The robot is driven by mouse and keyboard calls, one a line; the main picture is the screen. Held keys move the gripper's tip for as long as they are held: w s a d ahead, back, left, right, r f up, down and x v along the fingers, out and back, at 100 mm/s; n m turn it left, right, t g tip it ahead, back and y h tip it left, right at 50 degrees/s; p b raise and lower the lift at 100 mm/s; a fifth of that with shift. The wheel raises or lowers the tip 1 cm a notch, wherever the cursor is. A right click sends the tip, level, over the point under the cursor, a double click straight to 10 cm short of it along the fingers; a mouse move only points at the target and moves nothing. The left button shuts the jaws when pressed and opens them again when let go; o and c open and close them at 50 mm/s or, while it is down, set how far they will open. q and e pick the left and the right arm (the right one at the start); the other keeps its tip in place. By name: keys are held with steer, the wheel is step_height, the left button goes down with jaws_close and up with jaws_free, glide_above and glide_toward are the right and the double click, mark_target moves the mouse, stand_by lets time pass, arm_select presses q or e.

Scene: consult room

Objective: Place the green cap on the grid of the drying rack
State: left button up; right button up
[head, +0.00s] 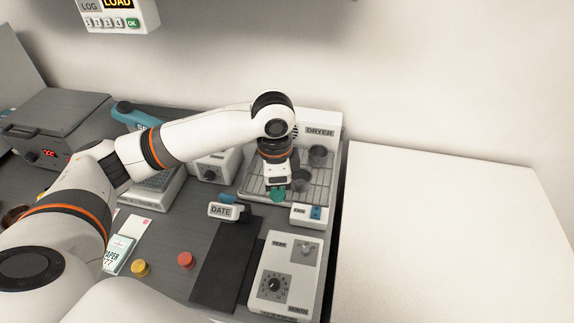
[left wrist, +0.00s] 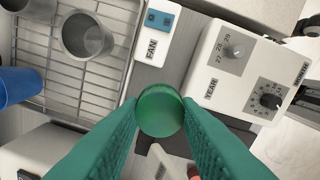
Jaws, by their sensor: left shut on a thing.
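My left gripper (head: 278,195) has teal fingers, shut on the green cap (left wrist: 160,110). The round, shiny cap sits between the fingertips in the left wrist view; in the head view I cannot make it out apart from the fingers. The drying rack's wire grid (head: 319,193) lies in front of the dryer, and the gripper is above its front part. The grid also shows at the left of the left wrist view (left wrist: 105,78), with the cap to the right of it in that picture. My right gripper is not in view.
Grey metal cups (head: 318,154) stand on the grid; one shows large in the left wrist view (left wrist: 86,37), near a blue cup (left wrist: 15,88). The fan switch box (head: 308,215), date stamp (head: 221,210) and year-month box (head: 285,272) are in front. Grid bars between cups and fan box are bare.

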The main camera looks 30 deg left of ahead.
arm_select(q)
steer(key=w+a+m+p, duration=0.3)
steer(key=w+a+m, duration=0.6)
steer(key=m, duration=1.1)
steer(key=f, duration=0.3)
steer(key=f+p, duration=0.1)
steer(key=f, duration=0.1)
steer(key=f+p, duration=0.1)
steer(key=f, duration=0.2)
steer(key=shift+s+f, duration=0.3)
steer(key=shift+f, duration=0.3)
steer(key=shift+f, duration=0.15)
steer(key=o, duration=0.9)
steer(key=shift+o, duration=0.2)
